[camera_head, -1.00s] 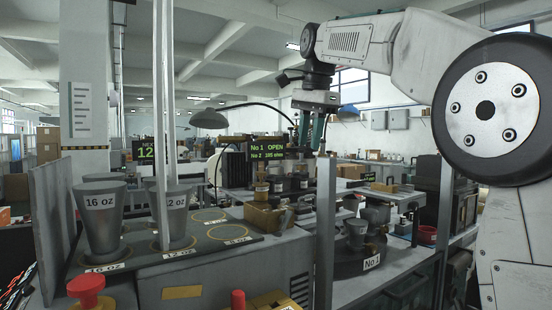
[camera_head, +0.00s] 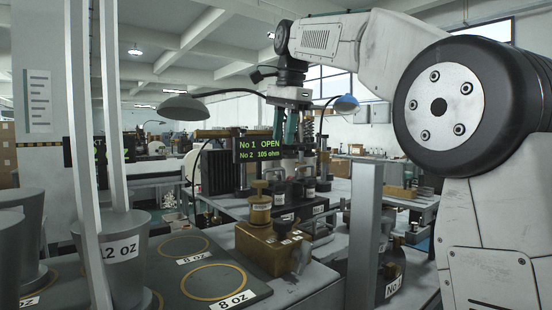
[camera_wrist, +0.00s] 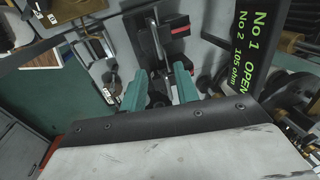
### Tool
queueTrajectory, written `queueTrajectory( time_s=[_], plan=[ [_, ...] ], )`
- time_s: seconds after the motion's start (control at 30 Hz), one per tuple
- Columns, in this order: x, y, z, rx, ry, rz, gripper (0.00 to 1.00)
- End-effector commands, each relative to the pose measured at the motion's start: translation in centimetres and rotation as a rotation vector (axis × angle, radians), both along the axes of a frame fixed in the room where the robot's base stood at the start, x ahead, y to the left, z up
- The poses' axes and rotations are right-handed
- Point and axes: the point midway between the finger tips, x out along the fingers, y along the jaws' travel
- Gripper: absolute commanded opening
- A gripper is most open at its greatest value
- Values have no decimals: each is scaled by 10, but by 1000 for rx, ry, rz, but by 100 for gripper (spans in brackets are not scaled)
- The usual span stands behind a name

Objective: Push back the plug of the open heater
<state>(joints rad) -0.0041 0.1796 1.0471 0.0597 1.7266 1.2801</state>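The green-lettered display (camera_head: 258,147) reads "No 1 OPEN" and "No 2 105 ohm"; it also shows in the wrist view (camera_wrist: 245,45). The label "No 1" (camera_head: 393,286) is on a dark unit at lower right, partly hidden by a grey post. A dark block with red stripes (camera_wrist: 178,30) lies beyond the fingers. I cannot identify the heater's plug.
Ringed 8 oz places (camera_head: 213,282) are empty on the dark board. A brass box (camera_head: 268,246) stands mid-bench. The grey post (camera_head: 364,235) rises at right. Lamps (camera_head: 185,107) hang beside the arm.

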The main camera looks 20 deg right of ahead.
Motion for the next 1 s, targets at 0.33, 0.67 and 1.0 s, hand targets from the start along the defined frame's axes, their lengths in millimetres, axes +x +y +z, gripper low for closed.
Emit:
queueTrajectory(
  time_s=[0.33,0.67,1.0],
  plan=[
    [9,5,-53,0,1,2,31],
    [12,4,-68,1,-2,0,31],
    [12,4,-68,1,-2,0,0]
  ],
)
